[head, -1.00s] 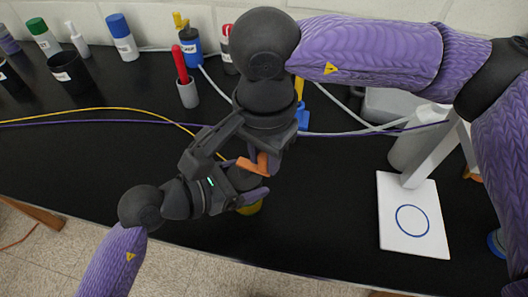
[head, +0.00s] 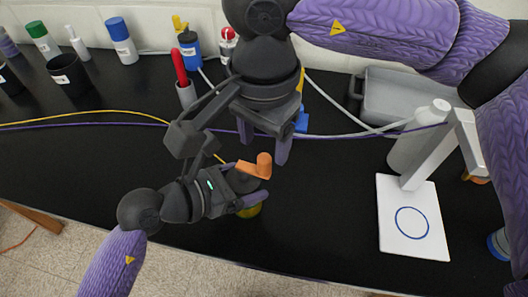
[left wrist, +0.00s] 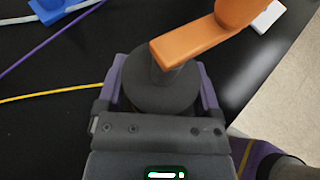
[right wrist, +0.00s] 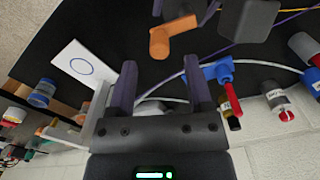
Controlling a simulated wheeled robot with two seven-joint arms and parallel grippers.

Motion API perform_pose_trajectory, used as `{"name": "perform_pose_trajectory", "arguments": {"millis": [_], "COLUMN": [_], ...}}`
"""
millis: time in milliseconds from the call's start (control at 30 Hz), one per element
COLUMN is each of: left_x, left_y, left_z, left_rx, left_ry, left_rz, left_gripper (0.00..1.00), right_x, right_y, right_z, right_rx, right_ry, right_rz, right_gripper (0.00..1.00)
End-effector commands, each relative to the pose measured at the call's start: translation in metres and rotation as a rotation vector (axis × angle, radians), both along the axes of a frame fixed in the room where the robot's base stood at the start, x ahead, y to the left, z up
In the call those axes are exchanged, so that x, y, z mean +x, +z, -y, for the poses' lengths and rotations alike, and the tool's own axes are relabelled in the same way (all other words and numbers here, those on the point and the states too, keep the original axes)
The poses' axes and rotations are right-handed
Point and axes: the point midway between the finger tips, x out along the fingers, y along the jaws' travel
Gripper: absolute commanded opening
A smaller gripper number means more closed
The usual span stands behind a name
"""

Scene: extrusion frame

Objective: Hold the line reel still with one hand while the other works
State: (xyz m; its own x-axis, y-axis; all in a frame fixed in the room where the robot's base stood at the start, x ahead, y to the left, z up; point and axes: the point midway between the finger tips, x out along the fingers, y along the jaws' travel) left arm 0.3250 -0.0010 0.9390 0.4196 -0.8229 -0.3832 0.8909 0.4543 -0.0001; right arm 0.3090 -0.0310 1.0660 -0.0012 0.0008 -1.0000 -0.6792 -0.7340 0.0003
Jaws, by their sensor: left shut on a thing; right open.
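The line reel (head: 241,184) is a dark grey drum with an orange crank (head: 250,168) on top and something yellow at its base, on the black bench. My left gripper (head: 245,194) is shut around the drum; in the left wrist view its fingers lie on both sides of the reel (left wrist: 158,92), below the crank (left wrist: 200,42). My right gripper (head: 264,145) is open and empty, above the bench and apart from the crank, just beyond it in the head view. In the right wrist view the crank (right wrist: 174,38) is beyond the open fingertips (right wrist: 158,74).
A yellow line (head: 90,110) and a purple line (head: 60,121) run across the bench. A white plate with a blue ring (head: 432,190), a pale bottle (head: 408,150) and a grey tray (head: 385,92) are at right. Cups and bottles line the back. The front-left bench is clear.

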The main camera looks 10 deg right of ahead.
Motion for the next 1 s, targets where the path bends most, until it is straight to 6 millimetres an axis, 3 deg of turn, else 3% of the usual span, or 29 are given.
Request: {"name": "perform_pose_trajectory", "arguments": {"millis": [100,200,333,1000], "left_x": [0.0,0.0,0.0,0.0], "left_y": [0.0,0.0,0.0,0.0], "left_z": [0.0,0.0,0.0,0.0], "left_rx": [0.0,0.001,0.001,0.0], "left_ry": [0.0,0.0,0.0,0.0], "left_rz": [-0.001,0.0,0.0,0.0], "left_gripper": [0.17,0.17,0.17,0.17], "right_x": [0.001,0.0,0.0,-0.002], "right_y": [0.035,0.057,0.074,0.077], "right_z": [0.0,0.0,0.0,-0.003], "right_rx": [0.002,0.002,-0.001,0.023], "right_ry": [-0.001,-0.001,-0.001,0.008], "right_rz": [0.004,0.003,0.001,-0.017], "right_gripper": [0.65,0.65,0.65,0.65]}}
